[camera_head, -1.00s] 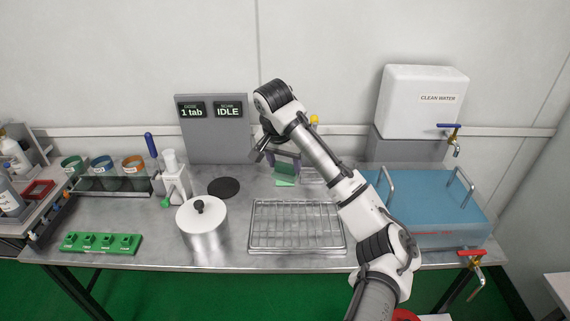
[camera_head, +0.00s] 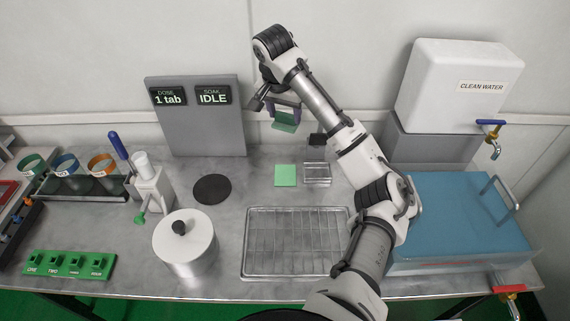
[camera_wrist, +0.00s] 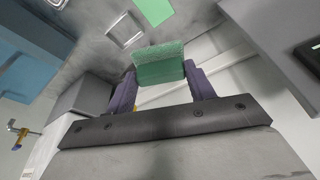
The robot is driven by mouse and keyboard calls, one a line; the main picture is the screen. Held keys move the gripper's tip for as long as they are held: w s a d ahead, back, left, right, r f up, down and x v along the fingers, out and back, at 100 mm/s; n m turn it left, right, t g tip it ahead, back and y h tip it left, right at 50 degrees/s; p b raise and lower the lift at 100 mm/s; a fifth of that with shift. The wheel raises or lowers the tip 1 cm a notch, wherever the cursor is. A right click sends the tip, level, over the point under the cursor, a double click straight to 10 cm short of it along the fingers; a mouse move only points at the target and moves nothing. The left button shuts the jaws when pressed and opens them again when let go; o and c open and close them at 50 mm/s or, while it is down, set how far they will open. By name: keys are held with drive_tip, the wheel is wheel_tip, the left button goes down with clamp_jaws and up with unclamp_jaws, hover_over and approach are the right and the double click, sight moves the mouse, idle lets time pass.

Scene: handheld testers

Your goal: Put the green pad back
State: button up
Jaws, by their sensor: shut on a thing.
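My gripper (camera_head: 285,108) is shut on a green pad (camera_head: 285,122) and holds it in the air, clear of the bench top. In the wrist view the pad (camera_wrist: 160,66) sits between the two purple fingers (camera_wrist: 160,88), its rough darker green side showing. A flat light green square (camera_head: 286,175) lies on the bench below and nearer than the pad; it also shows at the top of the wrist view (camera_wrist: 153,10). I cannot tell whether it is a marking or another pad.
A small clear tray (camera_head: 317,174) and a dark block (camera_head: 318,140) are right of the square. A wire rack (camera_head: 297,243) lies in front, a black disc (camera_head: 212,189) and lidded pot (camera_head: 184,241) to the left. A grey display panel (camera_head: 196,116) stands behind left, a blue-topped bath (camera_head: 450,215) right.

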wheel_tip(320, 180, down, 19)
drive_tip(key=p, duration=0.4)
drive_tip(key=shift+s+f, duration=0.1)
drive_tip(key=shift+f, duration=0.15)
drive_tip(key=o, duration=1)
